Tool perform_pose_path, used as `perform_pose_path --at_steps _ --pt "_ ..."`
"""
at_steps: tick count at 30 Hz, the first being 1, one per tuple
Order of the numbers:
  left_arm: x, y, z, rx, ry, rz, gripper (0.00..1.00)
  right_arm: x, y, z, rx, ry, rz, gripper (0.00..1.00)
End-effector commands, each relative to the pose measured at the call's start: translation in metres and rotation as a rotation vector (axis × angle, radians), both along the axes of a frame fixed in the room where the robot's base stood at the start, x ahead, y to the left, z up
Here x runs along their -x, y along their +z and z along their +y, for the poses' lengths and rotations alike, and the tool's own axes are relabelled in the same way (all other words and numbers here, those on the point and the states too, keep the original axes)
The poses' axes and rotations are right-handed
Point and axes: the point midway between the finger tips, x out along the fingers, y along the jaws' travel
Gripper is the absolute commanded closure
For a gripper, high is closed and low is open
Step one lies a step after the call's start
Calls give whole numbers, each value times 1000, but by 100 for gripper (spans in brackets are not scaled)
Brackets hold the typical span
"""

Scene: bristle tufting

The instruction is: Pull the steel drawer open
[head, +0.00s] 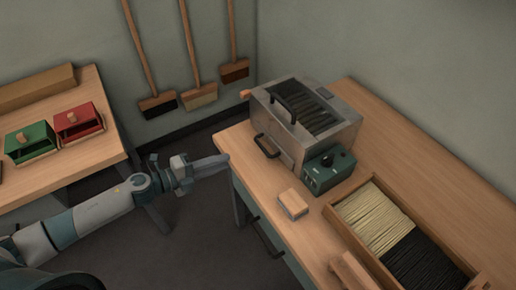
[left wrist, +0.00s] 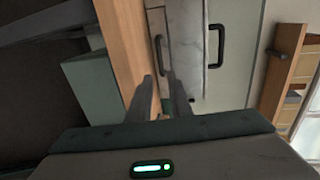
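The steel box (head: 306,124) stands on the bench, with a dark lid handle (head: 283,108) on top and a black drawer handle (head: 267,147) low on its front. In the left wrist view, the steel front (left wrist: 186,45) shows sideways, with a dark handle (left wrist: 158,55) near the bench and a larger black handle (left wrist: 218,46) farther right. My left gripper (head: 222,161) is at the bench's left edge, short of the drawer handle and apart from it. In the left wrist view its fingers (left wrist: 163,95) are spread with nothing held. My right gripper is out of view.
A green control box (head: 328,170) touches the steel box's side. A small wood block (head: 293,203) and a tray (head: 344,208) of pale and black bristles lie nearer. A bench drawer handle (head: 268,238) sticks out below the edge. Green (head: 31,139) and red (head: 78,121) boxes sit on the left table.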

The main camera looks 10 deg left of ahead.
Motion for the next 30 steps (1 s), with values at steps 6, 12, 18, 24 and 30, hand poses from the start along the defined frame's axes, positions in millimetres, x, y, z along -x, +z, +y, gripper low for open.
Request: perform_pose_path --at_steps 6,12,18,24,30 --pt "-28 -5 -28 2 1 -2 82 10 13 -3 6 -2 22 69" --pt "-53 -12 -53 2 0 -2 82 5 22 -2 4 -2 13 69" --pt "-77 -21 -77 1 0 -1 82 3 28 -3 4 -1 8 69" --pt "-93 -27 -92 1 1 -1 82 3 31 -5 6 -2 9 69" --pt "-99 -30 -98 0 0 0 82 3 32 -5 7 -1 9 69"
